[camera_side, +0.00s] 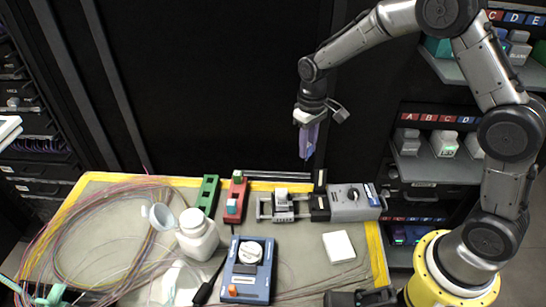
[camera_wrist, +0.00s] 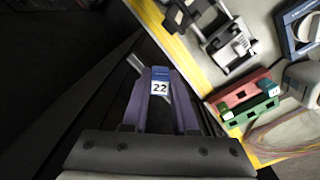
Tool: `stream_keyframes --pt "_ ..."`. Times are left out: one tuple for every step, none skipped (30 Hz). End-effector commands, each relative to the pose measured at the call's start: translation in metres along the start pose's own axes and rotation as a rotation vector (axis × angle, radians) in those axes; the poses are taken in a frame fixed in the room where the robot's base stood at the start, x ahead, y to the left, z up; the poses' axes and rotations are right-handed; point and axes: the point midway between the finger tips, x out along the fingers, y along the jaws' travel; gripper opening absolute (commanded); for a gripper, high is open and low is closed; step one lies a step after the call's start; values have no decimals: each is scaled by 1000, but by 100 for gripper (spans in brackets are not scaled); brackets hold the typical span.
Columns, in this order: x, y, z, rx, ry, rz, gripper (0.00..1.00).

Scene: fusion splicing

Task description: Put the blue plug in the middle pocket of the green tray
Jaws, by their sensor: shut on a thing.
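My gripper (camera_side: 308,150) is raised in the air above and behind the table's back edge. Its purple fingers (camera_wrist: 160,105) are shut on the blue plug (camera_wrist: 160,80), which shows a white label reading 22. In the side view only a small bluish part of the plug shows at the fingertips. The green tray (camera_side: 207,196) lies on the table, below and left of my gripper, and looks empty in the side view. It also shows at the right of the wrist view (camera_wrist: 254,116). The plug is well apart from the tray.
A red tray (camera_side: 237,190) beside the green one holds a green plug (camera_side: 238,176) and a teal plug (camera_side: 232,206). A white bottle (camera_side: 197,235), a blue device (camera_side: 248,268) and a grey splicing fixture (camera_side: 352,203) stand nearby. Loose fibres (camera_side: 95,235) cover the left side.

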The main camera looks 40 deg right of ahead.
Motion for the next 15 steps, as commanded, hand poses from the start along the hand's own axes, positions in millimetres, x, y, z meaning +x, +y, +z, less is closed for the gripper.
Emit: stream_keyframes --pt "-1 0 3 -17 -15 0 0" --pt "-4 0 2 -31 -17 -1 0" --pt "-10 0 -3 -49 -14 -1 0" --pt "-15 0 -7 -65 -11 -1 0" --pt "-20 -1 -13 -82 -9 -1 0" --pt "-26 -4 -22 -114 -7 -1 0" --pt "-30 -9 -30 -142 -5 0 0" --pt "-34 -14 -38 -171 -3 0 0" --pt "-39 -23 -49 -212 -2 0 0" --pt "-43 -30 -57 -242 0 0 0" --pt "-46 -37 -65 -273 2 0 0" --pt "-49 -48 -75 -314 3 1 0" --pt "-52 -57 -82 -343 5 1 0" --pt "-54 -66 -89 -374 7 1 0" --pt "-55 -79 -97 -414 9 1 0"
